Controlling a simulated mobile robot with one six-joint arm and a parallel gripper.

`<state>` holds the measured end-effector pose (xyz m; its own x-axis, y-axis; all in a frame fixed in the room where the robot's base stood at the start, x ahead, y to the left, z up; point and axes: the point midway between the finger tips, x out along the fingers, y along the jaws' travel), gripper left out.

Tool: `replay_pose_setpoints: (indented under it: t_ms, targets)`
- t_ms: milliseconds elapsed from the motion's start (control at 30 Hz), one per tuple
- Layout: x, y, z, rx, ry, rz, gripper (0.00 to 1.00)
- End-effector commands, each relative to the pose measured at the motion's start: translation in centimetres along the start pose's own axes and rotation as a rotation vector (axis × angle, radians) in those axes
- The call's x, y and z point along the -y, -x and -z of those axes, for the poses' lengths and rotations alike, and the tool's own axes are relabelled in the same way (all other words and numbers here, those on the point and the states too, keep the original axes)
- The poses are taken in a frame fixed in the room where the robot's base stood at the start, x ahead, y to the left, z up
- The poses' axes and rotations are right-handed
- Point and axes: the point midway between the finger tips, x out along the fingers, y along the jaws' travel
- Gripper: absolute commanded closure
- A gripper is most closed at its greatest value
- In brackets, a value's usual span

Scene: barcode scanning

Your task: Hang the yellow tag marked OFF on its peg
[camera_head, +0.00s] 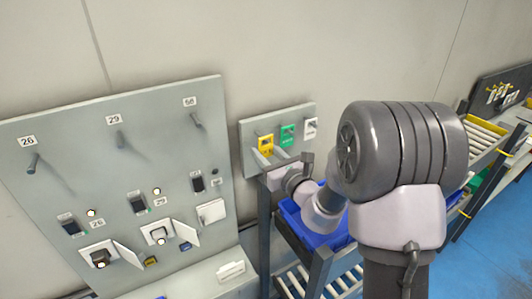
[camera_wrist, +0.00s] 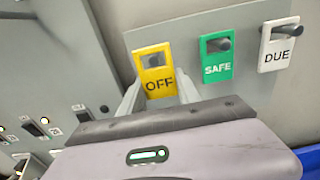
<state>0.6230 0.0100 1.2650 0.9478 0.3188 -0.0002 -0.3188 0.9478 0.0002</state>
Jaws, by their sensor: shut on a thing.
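The yellow tag marked OFF (camera_wrist: 158,84) is upright at the left of the small grey rack board (camera_head: 249,132). It also shows in the head view (camera_head: 266,142). A grey peg end shows in its slot. My gripper (camera_head: 266,157) is shut on the tag, with one finger at each side of it in the wrist view. Which peg belongs to the tag, I cannot tell.
A green SAFE tag (camera_wrist: 217,58) and a white DUE tag (camera_wrist: 278,46) hang close to the right on the rack board. Open covers (camera_head: 129,253) jut from the panel's lower part. A blue bin (camera_head: 318,236) stands under the rack.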

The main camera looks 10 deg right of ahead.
Motion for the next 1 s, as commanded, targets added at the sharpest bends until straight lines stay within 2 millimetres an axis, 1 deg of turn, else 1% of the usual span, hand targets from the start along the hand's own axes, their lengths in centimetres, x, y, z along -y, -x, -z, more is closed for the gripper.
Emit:
replay_pose_setpoints:
  t_ms: [267,767,1000]
  targets:
    - [0.0,-0.2,0.0,0.0,0.0,0.0,1.0]
    - [0.0,-1.8,0.0,0.0,0.0,0.0,1.0]
    - [0.0,-1.9,0.0,0.0,0.0,0.0,1.0]
